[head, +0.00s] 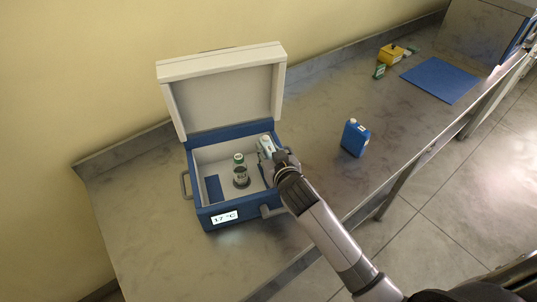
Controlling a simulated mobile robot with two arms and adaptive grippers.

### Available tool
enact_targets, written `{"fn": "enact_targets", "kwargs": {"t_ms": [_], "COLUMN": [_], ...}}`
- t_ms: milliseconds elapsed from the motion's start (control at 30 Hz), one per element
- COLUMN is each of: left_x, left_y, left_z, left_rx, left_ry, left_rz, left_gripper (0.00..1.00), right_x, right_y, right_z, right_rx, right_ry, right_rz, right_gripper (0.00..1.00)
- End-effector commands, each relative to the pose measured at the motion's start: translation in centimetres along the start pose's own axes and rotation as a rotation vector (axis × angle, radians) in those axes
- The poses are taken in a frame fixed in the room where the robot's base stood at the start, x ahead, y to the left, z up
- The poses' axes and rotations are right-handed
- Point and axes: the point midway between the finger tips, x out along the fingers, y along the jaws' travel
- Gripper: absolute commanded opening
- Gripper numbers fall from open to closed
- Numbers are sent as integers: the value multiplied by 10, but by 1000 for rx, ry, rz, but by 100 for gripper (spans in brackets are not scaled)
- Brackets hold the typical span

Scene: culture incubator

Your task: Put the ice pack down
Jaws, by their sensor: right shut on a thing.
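My right gripper (265,154) reaches in from the lower right, over the right side of the open cooler box (215,219). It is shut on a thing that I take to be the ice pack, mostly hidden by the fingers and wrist. Its contact with the box floor cannot be made out. A flat dark-blue piece (213,188) is at the left inside the box. A blue pack with a pale cap (355,138) stands on the bench, right of the box and apart from my gripper. My left gripper is not in view.
A green-capped vial (239,159) stands in a dark round holder (241,181) inside the box. The raised lid (222,92) is behind. A blue mat (440,80), a yellow box (391,54) and a small green item (379,71) are farther right on the grey bench.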

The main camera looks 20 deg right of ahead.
Motion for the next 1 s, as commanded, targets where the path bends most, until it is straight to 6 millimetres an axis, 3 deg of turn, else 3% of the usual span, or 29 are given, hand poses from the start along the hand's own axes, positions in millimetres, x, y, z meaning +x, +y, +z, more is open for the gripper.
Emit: {"fn": "enact_targets", "kwargs": {"t_ms": [133, 567, 600, 700, 1000], "left_x": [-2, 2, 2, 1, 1], "left_y": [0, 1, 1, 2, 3], "left_z": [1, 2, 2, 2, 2], "left_rx": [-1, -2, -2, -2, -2], "left_ry": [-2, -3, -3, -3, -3], "left_rz": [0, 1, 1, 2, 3], "left_gripper": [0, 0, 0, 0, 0], "right_x": [5, 7, 7, 7, 7], "right_y": [0, 0, 0, 0, 0], "right_z": [13, 19, 20, 20, 18], "right_rx": [0, 2, 1, 1, 1], "right_ry": [2, 4, 2, 1, 1], "right_rz": [-1, -1, -1, -1, 0], "right_gripper": [0, 0, 28, 34, 35]}}
